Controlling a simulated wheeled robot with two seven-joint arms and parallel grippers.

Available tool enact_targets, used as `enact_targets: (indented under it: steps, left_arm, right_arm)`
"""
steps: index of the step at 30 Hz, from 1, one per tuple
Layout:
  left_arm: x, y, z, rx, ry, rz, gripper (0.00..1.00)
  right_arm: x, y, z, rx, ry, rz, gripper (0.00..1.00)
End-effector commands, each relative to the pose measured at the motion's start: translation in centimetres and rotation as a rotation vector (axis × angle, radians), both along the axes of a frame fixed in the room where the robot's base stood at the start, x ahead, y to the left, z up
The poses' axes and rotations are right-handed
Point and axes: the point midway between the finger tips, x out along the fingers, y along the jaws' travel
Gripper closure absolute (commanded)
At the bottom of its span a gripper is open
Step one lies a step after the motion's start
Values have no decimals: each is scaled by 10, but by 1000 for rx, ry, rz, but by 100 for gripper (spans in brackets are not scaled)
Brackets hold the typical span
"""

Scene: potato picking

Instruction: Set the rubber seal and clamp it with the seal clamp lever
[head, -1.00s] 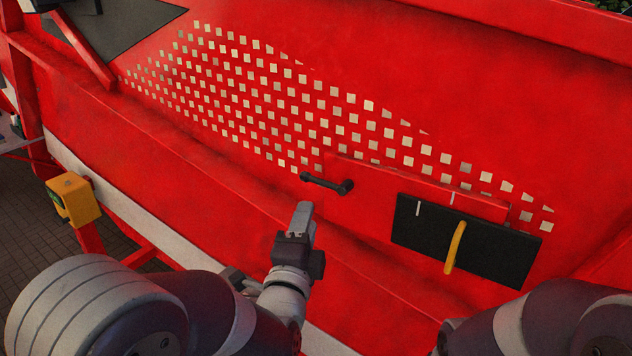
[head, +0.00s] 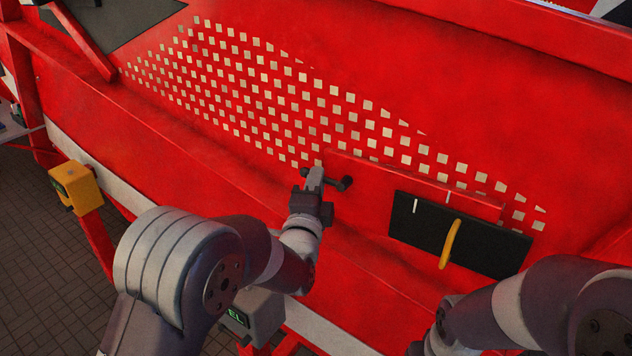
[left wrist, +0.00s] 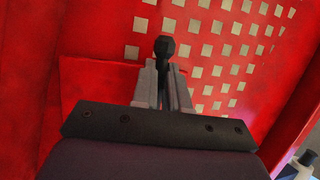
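The clamp lever (head: 340,183), a dark bar with round ends, sits on the red wall at the left end of a raised red strip. My left gripper (head: 316,176) is at its left part and hides some of it. In the left wrist view the lever's dark knob (left wrist: 164,46) shows just beyond the fingertips (left wrist: 163,68). The fingers stand a little apart around the lever; firm contact is not visible. The black panel with a yellow handle (head: 450,244), seemingly the rubber seal (head: 490,248), lies to the right. Its white mark is left of the strip's mark. My right gripper is out of view.
The red wall has a field of pale square holes (head: 270,90) above the lever. A red ledge runs below it. A yellow box (head: 76,187) on a post stands at the left, and a grey box (head: 255,312) is below my left arm.

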Motion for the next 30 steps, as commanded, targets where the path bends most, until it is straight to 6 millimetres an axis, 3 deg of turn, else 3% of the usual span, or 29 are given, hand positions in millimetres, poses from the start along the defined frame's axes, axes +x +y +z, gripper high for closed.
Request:
enact_targets:
  steps: [14,30]
  left_arm:
    - [-1,-1,-6,-75,50,-1,100]
    - [-6,-8,-27,-471,315,-1,100]
  right_arm:
    - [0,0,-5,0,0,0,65]
    - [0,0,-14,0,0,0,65]
